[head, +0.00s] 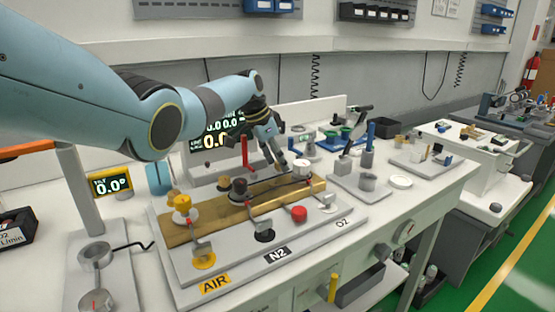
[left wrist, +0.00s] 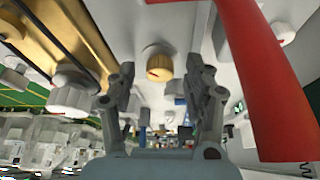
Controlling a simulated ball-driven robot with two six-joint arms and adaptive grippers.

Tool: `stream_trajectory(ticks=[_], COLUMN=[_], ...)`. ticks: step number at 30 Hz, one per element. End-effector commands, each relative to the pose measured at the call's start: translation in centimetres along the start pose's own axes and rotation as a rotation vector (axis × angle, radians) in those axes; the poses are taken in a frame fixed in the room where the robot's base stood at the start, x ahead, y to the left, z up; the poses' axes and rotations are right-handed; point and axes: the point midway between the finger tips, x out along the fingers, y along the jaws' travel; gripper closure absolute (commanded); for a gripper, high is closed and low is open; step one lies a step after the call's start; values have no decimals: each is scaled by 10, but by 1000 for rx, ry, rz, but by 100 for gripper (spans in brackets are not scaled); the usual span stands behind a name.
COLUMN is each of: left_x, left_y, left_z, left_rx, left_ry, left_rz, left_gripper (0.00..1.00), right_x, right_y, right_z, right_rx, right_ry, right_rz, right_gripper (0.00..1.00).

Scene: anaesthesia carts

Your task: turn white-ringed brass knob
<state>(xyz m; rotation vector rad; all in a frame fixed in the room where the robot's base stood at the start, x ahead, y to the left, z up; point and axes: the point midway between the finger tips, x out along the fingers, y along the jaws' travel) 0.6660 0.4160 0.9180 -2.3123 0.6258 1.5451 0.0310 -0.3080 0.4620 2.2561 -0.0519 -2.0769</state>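In the left wrist view a brass knob (left wrist: 158,63) with a pale ring around its base stands on a light grey surface. It appears between and beyond my left gripper's fingertips (left wrist: 162,75), which are spread apart with nothing held. No contact with the knob shows. In the head view my left gripper (head: 272,146) points down over the back of the gas panel, just right of a red post (head: 245,152). I cannot clearly make out the ringed knob there. My right gripper is in neither view.
The red post crosses the right of the left wrist view, close to the camera (left wrist: 268,85). A brass bar (head: 222,220) carries a yellow-topped knob (head: 182,203), a dark knob and a white knob (head: 301,168). Trays with small parts stand to the right.

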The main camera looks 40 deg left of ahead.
Motion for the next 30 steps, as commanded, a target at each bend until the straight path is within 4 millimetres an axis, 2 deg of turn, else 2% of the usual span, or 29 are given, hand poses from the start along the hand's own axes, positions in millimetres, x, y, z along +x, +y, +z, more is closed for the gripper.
stream_trajectory(ticks=[6, 10, 14, 21, 25, 30], left_x=[-2, -13, -36, -90, -109, -119], left_y=[0, -2, -1, -1, -1, 0], left_z=[0, 0, 0, 0, 0, 0], left_rx=[0, 1, 3, 2, 1, 0], left_ry=[1, 2, 2, 1, 1, -1], left_rz=[-1, -3, -6, -4, -2, 0], left_gripper=[49, 49, 49, 49, 49, 49], right_x=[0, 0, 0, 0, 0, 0], right_y=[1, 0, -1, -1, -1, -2], right_z=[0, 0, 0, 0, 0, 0], right_rx=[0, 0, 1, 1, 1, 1], right_ry=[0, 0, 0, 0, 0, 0], right_rz=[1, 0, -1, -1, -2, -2], right_gripper=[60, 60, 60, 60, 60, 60])
